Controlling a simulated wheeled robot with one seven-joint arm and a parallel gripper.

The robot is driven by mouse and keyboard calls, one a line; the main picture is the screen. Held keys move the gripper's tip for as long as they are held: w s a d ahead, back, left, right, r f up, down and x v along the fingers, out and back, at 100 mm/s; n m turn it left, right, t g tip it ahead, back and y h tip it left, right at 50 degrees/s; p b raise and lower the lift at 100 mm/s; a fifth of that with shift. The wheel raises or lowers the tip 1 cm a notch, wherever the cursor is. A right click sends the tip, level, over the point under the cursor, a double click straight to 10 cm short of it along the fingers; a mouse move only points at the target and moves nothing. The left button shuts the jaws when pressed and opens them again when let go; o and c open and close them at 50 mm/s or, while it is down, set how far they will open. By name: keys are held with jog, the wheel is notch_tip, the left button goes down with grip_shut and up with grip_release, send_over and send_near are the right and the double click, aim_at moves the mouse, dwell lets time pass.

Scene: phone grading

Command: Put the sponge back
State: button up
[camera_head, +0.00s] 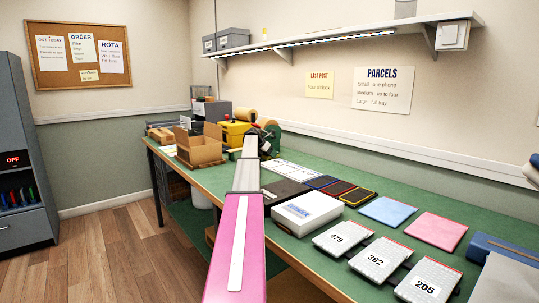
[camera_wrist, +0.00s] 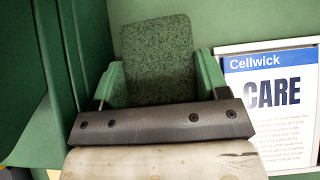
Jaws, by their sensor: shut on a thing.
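The sponge (camera_wrist: 157,38) is a dark green speckled block in the wrist view. My gripper (camera_wrist: 160,68) has green fingers on either side of it and is shut on it. The sponge sticks out beyond the fingertips. In the head view my arm reaches away along the bench to its far part, by the yellow device and the tape rolls. The gripper and the sponge cannot be made out there. I cannot tell whether the sponge touches the surface beyond it.
A Cellwick care card (camera_wrist: 270,100) lies right of my gripper, and a large green body (camera_wrist: 45,70) stands close on the left. An open cardboard box (camera_head: 198,148), a yellow device (camera_head: 233,132), a white box (camera_head: 308,211) and several numbered grey trays (camera_head: 343,238) occupy the green bench.

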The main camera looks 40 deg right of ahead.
jog(key=shift+f, duration=0.15)
jog(key=o, duration=0.7)
jog(key=shift+c, duration=0.2)
jog(key=s+v, duration=0.1)
jog(key=v, duration=1.1)
jog(key=shift+w+r, duration=0.25)
jog(key=shift+w, duration=0.25)
